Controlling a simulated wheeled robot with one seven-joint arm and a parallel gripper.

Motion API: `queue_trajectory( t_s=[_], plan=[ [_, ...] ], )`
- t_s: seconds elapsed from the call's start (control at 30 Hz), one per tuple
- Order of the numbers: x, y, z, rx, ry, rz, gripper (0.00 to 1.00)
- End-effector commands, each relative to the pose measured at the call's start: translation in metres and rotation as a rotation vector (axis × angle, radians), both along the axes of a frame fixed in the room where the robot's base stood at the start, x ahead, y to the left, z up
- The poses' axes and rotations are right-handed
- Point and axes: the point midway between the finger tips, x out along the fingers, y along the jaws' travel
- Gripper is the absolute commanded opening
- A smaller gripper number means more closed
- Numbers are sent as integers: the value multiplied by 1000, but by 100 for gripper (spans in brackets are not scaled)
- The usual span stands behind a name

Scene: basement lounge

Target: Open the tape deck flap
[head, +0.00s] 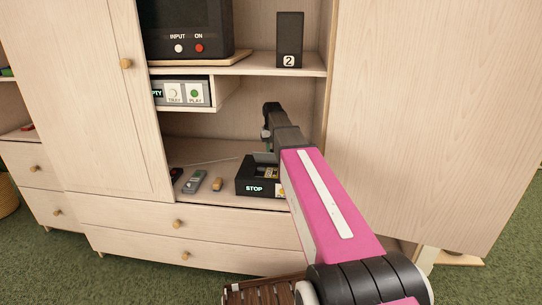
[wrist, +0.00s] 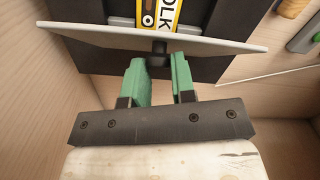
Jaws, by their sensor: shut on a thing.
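The tape deck (head: 260,188) is a black box with a lit STOP display on the shelf of the open cabinet. Its light grey flap (wrist: 215,46) shows almost edge-on in the wrist view and looks raised at an angle. A dark knob (wrist: 160,47) sits on the flap. My gripper (wrist: 160,64) is shut on this knob with its green fingers on either side. Beyond the flap lies a yellow cassette (wrist: 157,17) with part of a label reading "OLK". In the head view my arm hides part of the deck, and the fingers are hard to make out.
A grey remote-like object (head: 194,181) and a small tan object (head: 217,184) lie left of the deck. The TRAY/PLAY unit (head: 181,92) and a black speaker-like box (head: 289,40) are above. An open door panel (head: 430,110) stands close on the right.

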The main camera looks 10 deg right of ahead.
Motion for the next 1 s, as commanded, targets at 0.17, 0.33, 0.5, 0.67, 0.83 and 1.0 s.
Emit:
queue_trajectory(
  t_s=[0.17,0.33,0.5,0.67,0.83,1.0],
  plan=[
    [26,-13,6,-15,-8,-4,0],
    [44,-20,10,-15,-7,-4,0],
    [62,-26,10,-15,-5,-3,0],
    [76,-32,8,-15,-4,-4,0],
    [88,-36,5,-15,-3,-4,0],
    [99,-40,2,6,62,-4,0]
  ],
)
